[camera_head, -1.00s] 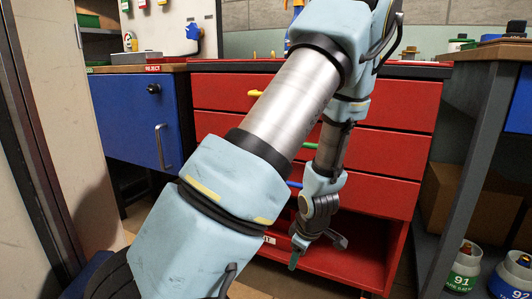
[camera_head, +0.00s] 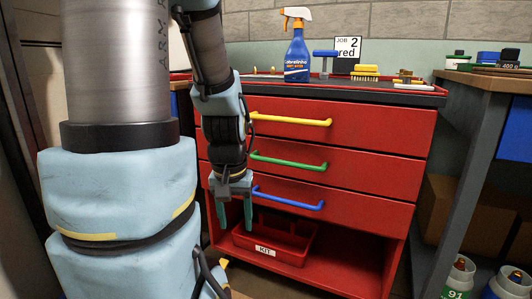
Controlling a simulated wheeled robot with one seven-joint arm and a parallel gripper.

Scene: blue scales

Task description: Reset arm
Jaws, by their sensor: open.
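My arm fills the left side of the head view, and its forearm hangs down in front of the red cabinet (camera_head: 390,130). My gripper (camera_head: 235,225) points downward at the cabinet's left side. Its two fingers are apart and nothing shows between them but the red background. The gripper appears in front of the open lower shelf, near the left end of the blue drawer handle (camera_head: 288,198). I cannot tell how far it is from the cabinet.
A red tray labelled KIT (camera_head: 300,246) sits in the open lower shelf. Yellow (camera_head: 290,119) and green (camera_head: 288,162) handles mark two other shut drawers. A blue spray bottle (camera_head: 297,50) and brushes (camera_head: 364,72) stand on top. A workbench (camera_head: 492,70) stands at the right.

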